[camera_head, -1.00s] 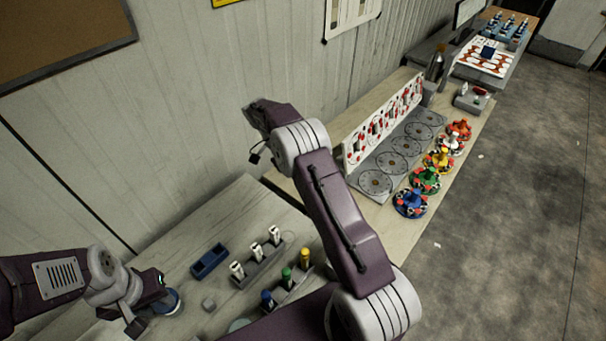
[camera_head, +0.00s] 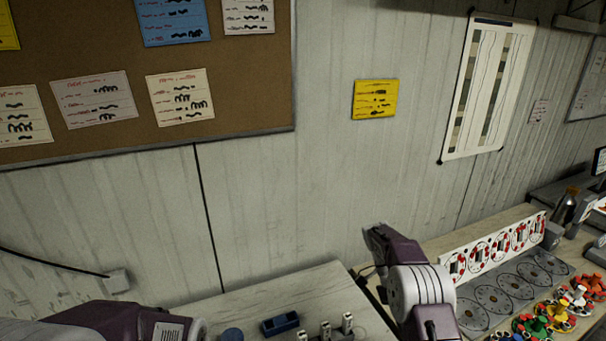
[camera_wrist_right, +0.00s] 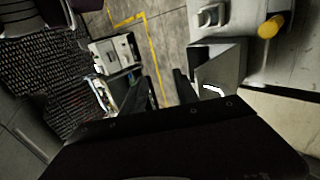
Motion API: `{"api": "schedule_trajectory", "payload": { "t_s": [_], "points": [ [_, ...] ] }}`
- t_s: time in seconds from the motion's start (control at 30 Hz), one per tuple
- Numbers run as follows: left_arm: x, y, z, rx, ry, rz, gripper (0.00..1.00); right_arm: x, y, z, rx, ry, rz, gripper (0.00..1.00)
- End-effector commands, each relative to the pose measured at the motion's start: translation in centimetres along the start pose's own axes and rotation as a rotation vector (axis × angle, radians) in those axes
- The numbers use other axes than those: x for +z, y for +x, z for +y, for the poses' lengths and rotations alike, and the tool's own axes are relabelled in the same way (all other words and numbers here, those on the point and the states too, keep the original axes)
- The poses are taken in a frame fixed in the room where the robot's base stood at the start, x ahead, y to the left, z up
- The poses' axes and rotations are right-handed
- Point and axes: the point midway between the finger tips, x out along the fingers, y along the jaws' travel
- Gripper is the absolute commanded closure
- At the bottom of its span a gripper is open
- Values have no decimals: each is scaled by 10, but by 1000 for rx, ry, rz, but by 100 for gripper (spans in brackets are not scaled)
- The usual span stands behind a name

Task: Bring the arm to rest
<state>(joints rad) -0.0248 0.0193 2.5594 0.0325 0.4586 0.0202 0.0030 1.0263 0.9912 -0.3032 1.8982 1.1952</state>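My right arm (camera_head: 418,288) rises bent at the lower middle of the head view, in front of the wall. I cannot make out its fingers there. In the right wrist view my right gripper (camera_wrist_right: 168,88) shows two dark fingers apart, with nothing seen between them but floor beyond. My left arm (camera_head: 130,320) enters at the lower left of the head view. Its gripper is outside the frame.
A table (camera_head: 290,295) holds a blue tray (camera_head: 280,324), a blue round piece (camera_head: 232,334) and several white-topped vials. At right, a bench carries a grey plate (camera_head: 507,292), an upright panel (camera_head: 495,250) and colourful round pieces. The wall is close behind.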

Motion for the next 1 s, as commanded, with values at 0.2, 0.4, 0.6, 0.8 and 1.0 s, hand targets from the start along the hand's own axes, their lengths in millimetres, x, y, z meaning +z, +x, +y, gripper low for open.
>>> {"api": "schedule_trajectory", "payload": {
  "t_s": [0.2, 0.4, 0.6, 0.8, 1.0],
  "points": [
    [2, 21, 0, 0, 0, 0, 64, 0, -18, 13, -87, 23, 28, 64],
    [4, 40, -1, 0, 0, -1, 64, 15, -13, 36, -126, 8, 26, 64],
    [6, 60, -1, 0, 0, -1, 64, 37, 14, 43, -239, -117, 36, 64],
    [9, 85, -2, 0, 0, -1, 64, 78, 76, 26, -459, -418, 98, 64],
    [10, 89, -2, 0, 0, -1, 64, 122, 144, -3, -704, -806, 284, 64]
  ]
}}
